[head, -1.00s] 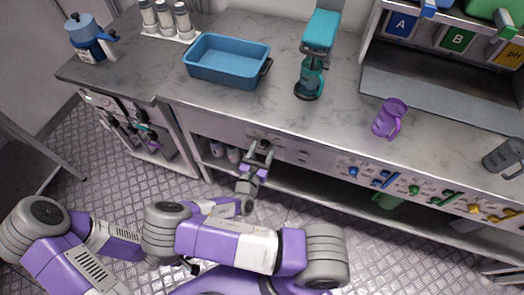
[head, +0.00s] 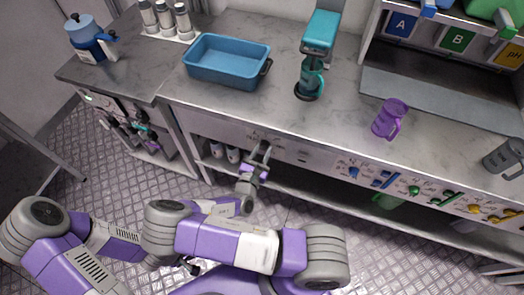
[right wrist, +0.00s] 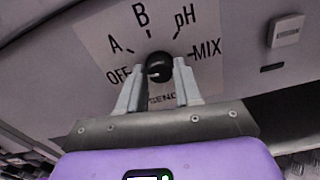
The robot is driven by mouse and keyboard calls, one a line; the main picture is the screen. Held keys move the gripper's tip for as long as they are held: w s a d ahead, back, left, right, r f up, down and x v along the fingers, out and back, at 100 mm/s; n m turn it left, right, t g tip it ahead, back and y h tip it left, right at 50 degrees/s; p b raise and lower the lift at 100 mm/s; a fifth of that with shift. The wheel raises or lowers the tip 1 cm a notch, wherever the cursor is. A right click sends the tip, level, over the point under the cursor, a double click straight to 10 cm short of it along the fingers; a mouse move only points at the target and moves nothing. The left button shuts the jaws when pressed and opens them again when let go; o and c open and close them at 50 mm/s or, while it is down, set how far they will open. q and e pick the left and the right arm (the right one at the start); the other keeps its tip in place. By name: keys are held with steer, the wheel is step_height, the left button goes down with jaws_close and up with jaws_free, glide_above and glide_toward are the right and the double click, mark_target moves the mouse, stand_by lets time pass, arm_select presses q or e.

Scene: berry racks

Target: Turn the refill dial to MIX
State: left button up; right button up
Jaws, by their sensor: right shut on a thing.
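The refill dial is a small black knob (right wrist: 159,66) on a pale label plate (right wrist: 100,45) in the right wrist view. OFF, A, B, pH and MIX are printed around it in an arc, with MIX at the right. My right gripper (right wrist: 158,80) has one finger on each side of the knob and is shut on it. I cannot tell for sure which mark the knob points at. In the head view my right gripper (head: 261,150) is at the counter's front panel and hides the dial.
On the counter (head: 225,105) above stand a blue tray (head: 215,75), a teal dispenser (head: 321,32) and a purple mug (head: 388,120). Coloured controls (head: 414,191) line the front panel to the right. An open shelf lies below the panel.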

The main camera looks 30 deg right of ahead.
steer(key=m, duration=0.9)
steer(key=shift+m, duration=0.4)
steer(key=m, duration=0.4)
steer(key=shift+m+b, duration=0.3)
steer(key=shift+b, duration=0.1)
steer(key=m, duration=0.4)
steer(key=shift+m, duration=0.3)
steer(key=m+b, duration=0.1)
steer(key=m, duration=0.3)
steer(key=m+b, duration=0.1)
steer(key=m, duration=0.3)
steer(key=shift+f, duration=0.1)
steer(key=m+b, duration=0.1)
steer(key=m, duration=0.2)
steer(key=shift+m, duration=0.3)
steer(key=shift+m+b, duration=0.65)
steer(key=shift+m, duration=1.05)
